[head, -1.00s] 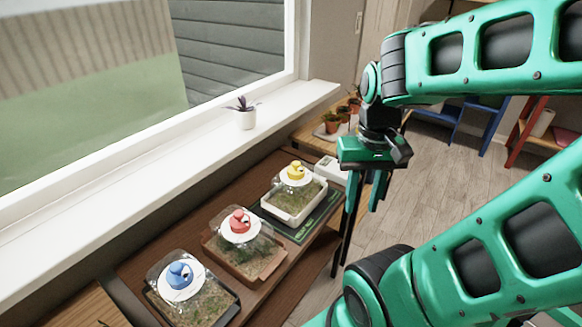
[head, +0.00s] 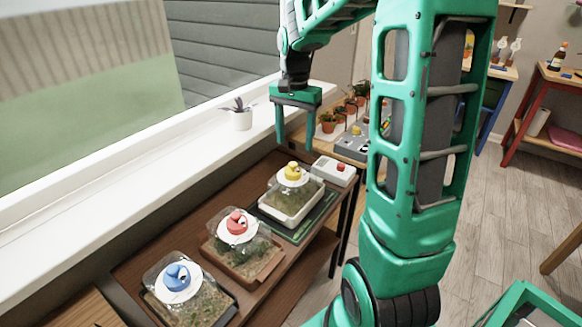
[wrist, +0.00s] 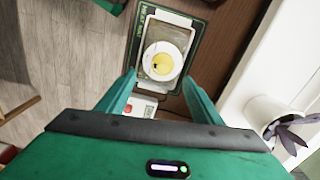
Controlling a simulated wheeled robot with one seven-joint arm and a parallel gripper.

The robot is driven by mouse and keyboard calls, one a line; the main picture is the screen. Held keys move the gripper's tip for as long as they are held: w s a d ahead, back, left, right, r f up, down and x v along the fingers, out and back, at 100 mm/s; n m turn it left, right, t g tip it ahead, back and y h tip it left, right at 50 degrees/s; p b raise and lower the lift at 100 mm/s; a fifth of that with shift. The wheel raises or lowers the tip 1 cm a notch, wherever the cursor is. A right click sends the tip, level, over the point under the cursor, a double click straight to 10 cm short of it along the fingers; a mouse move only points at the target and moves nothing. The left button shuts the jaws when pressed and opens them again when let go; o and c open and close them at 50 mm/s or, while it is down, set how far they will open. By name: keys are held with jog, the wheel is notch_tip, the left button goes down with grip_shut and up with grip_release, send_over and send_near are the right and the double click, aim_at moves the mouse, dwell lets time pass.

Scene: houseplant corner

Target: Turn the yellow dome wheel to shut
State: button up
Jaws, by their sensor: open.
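The yellow dome wheel (head: 292,171) sits on a white disc on top of a clear-lidded tray (head: 291,207) of plants, at the far end of the wooden bench. In the wrist view the yellow wheel (wrist: 162,64) shows beyond my fingertips, with a dark mark on its lower part. My gripper (head: 295,146) hangs fingers down above and slightly behind the wheel in the head view. Its two fingers are apart with nothing between them, and it does not touch the wheel. In the wrist view my gripper (wrist: 160,80) has its fingers on either side below the wheel.
A red wheel (head: 237,223) and a blue wheel (head: 177,277) top two nearer trays. A white box with a red button (head: 340,167) stands beyond the yellow tray. A potted plant (head: 240,115) stands on the sill. Small pots (head: 328,121) stand behind.

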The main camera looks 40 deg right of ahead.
aim_at(292, 163)
jog(key=shift+w+f, duration=0.2)
jog(key=shift+w, duration=0.2)
jog(key=shift+f, duration=0.25)
notch_tip(292, 163, down, 10)
jog(key=shift+f, duration=0.1)
jog(key=shift+c, duration=0.7)
jog(key=shift+w, duration=0.1)
jog(key=c, duration=0.9)
